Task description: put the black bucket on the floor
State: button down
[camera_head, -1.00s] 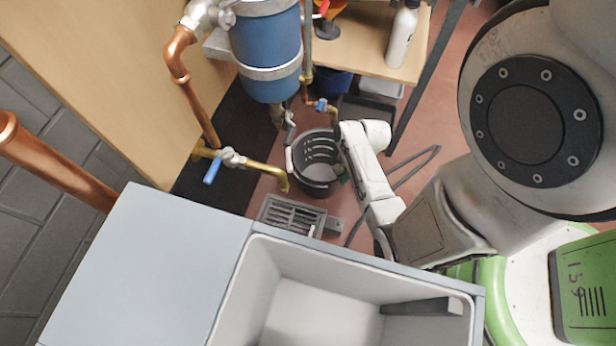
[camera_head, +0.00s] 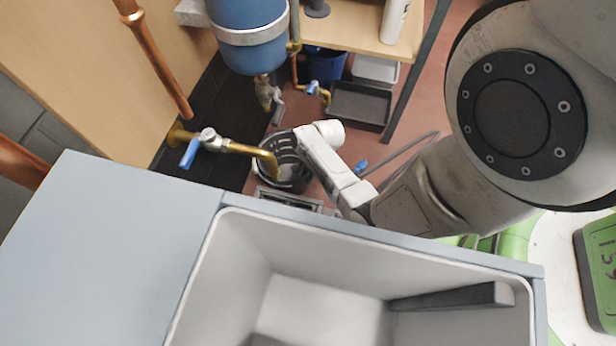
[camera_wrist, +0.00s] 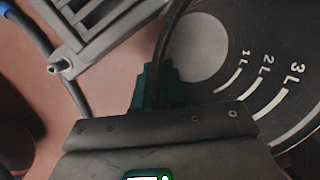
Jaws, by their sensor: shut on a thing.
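The black bucket (camera_head: 292,167) is in the head view beyond the sink's far edge, partly hidden by the brass tap and my arm. In the wrist view its dark inside (camera_wrist: 262,42) shows white 1L, 2L and 3L marks and a grey round bottom. My gripper (camera_wrist: 156,88) has green fingers shut on the bucket's rim, which runs up between them. In the head view the gripper is hidden behind my white wrist. The reddish floor (camera_head: 425,92) shows around the bucket. I cannot tell whether the bucket touches it.
A grey slotted grate (camera_wrist: 112,22) lies close beside the bucket. The brass tap (camera_head: 240,148) reaches over the bucket. A pale sink (camera_head: 400,250) fills the foreground. A blue tank (camera_head: 248,30) hangs behind, and a wooden table (camera_head: 345,35) has trays beneath it.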

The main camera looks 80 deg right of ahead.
jog(key=c, duration=1.2)
grip_release()
jog(key=p+v, duration=0.6)
jog(key=v, duration=0.6)
jog(key=shift+p, duration=0.4)
